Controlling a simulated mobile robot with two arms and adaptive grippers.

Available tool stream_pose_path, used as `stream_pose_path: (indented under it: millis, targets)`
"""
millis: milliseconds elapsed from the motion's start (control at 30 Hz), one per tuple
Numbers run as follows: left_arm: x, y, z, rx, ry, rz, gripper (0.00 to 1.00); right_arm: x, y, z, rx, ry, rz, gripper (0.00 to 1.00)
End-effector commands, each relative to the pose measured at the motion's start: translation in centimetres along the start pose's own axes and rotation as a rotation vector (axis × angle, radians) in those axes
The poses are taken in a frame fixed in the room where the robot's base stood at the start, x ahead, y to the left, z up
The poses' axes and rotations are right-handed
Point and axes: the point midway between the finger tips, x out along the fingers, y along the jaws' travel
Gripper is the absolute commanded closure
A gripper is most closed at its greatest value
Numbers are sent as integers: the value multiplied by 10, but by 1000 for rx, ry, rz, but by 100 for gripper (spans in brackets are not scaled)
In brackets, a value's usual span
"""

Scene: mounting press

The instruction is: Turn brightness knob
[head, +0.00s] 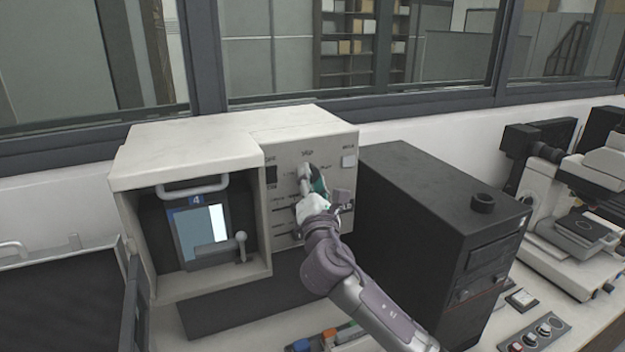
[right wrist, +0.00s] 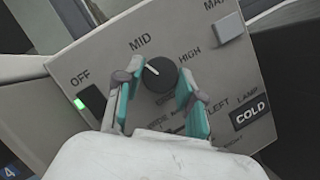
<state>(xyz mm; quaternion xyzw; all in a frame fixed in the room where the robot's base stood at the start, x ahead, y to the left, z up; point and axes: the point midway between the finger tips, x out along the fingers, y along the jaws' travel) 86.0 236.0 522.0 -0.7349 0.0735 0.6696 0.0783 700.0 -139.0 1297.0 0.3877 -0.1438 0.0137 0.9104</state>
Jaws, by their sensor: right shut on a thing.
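The brightness knob (right wrist: 160,75) is a round black dial with a white pointer line, on the beige control panel (right wrist: 190,25) of the press. In the right wrist view its pointer aims up and left, towards the MID label. HIGH is printed to its right. My right gripper (right wrist: 160,84) has its teal-padded fingers on both sides of the knob, shut on it. In the head view my right gripper (head: 313,178) reaches the panel and hides the knob. My left gripper is not in view.
A black OFF switch (right wrist: 92,102) with a green light is left of the knob, and a COLD display (right wrist: 251,111) is lower right. The press (head: 190,150) has a screen bay at left. A black computer tower (head: 430,215) stands close to the right of my arm.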

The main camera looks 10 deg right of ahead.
Motion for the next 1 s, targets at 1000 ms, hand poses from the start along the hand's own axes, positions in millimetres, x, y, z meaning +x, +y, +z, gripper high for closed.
stream_pose_path:
  millis: [1000]
  targets:
    - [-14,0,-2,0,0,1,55,0,3,0,391,0,-162,96]
